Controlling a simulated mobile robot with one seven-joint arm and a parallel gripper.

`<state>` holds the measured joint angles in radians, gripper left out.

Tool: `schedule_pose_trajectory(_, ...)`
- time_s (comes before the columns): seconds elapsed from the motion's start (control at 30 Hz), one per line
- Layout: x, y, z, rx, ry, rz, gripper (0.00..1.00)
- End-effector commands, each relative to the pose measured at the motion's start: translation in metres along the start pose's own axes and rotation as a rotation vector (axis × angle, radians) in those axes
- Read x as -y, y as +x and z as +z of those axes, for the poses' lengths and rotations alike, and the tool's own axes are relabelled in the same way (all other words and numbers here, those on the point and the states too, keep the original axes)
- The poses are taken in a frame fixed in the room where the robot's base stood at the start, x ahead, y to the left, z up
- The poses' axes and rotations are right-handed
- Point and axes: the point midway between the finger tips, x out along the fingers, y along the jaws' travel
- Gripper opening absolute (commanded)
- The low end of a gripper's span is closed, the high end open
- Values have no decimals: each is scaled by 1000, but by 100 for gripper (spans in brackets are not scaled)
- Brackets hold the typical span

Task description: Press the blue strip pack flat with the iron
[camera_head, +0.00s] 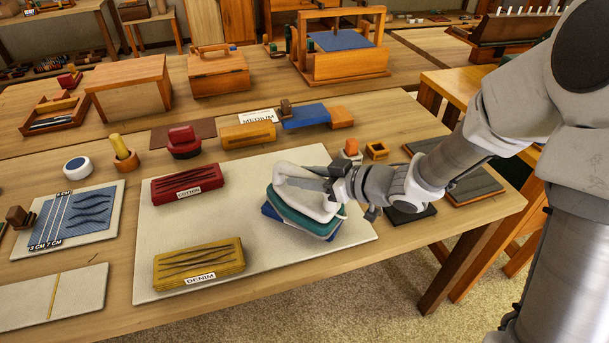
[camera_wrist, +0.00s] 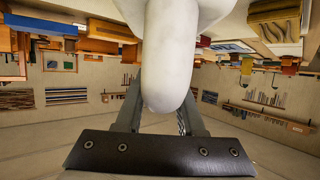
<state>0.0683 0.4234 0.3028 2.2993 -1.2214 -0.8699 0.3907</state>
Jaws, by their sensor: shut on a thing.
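The iron (camera_head: 298,216), with a white top and handle and a teal lower body, is over the right part of a pale pressing board (camera_head: 205,223). My gripper (camera_head: 325,186) is shut on the iron's handle, and the white handle fills the middle of the wrist view (camera_wrist: 172,55). The blue strip pack (camera_head: 269,211) lies under the iron. Only its blue edges show, at the left and front. The iron appears to rest on it, but I cannot tell how firmly or how flat the pack is.
A red pack labelled COTTON (camera_head: 187,182) and a yellow pack labelled DENIM (camera_head: 199,264) lie on the board. Left is a blue sample board (camera_head: 78,218). Behind are a red-handled block (camera_head: 184,142) and an orange pack (camera_head: 248,135). A dark pad (camera_head: 409,214) lies right.

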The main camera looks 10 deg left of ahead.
Motion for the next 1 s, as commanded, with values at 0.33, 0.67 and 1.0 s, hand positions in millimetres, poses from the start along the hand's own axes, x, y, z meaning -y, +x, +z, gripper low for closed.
schedule_pose_trajectory(0.33, 0, -5, -12, -1, 0, 0, 0)
schedule_pose_trajectory(0.67, 0, -16, -40, -3, -1, 0, 0)
schedule_pose_trajectory(1.0, 0, -26, -66, -4, -1, 0, 0)
